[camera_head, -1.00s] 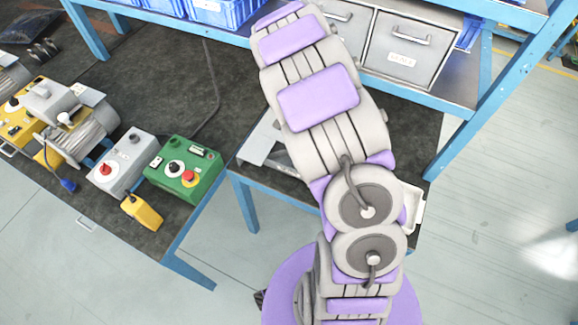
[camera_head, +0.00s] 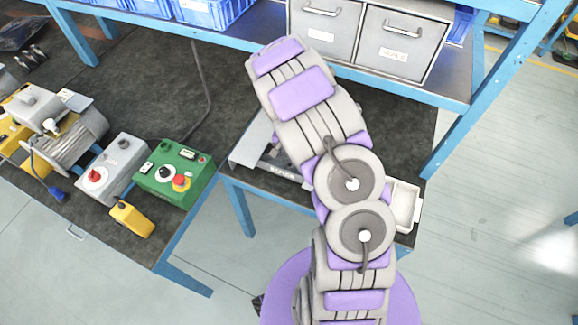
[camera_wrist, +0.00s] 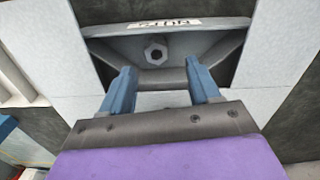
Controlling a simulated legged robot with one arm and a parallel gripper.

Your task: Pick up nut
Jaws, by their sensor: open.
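The nut (camera_wrist: 156,54) is a small light-grey hexagon with a dark hole. In the wrist view it lies in a grey, sloped-sided holder with a white label at its far edge. My gripper (camera_wrist: 161,82) is open, with its two blue fingers spread apart. The nut shows beyond and between the fingertips, with nothing held between them. In the head view my arm hides the nut and the gripper.
A grey metal piece (camera_head: 250,148) lies on the dark bench beside my arm, and a white tray (camera_head: 404,205) is to its right. Grey drawers (camera_head: 398,45) and blue bins (camera_head: 207,12) stand on the shelf behind. Green (camera_head: 176,172) and grey (camera_head: 113,170) control boxes are at left.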

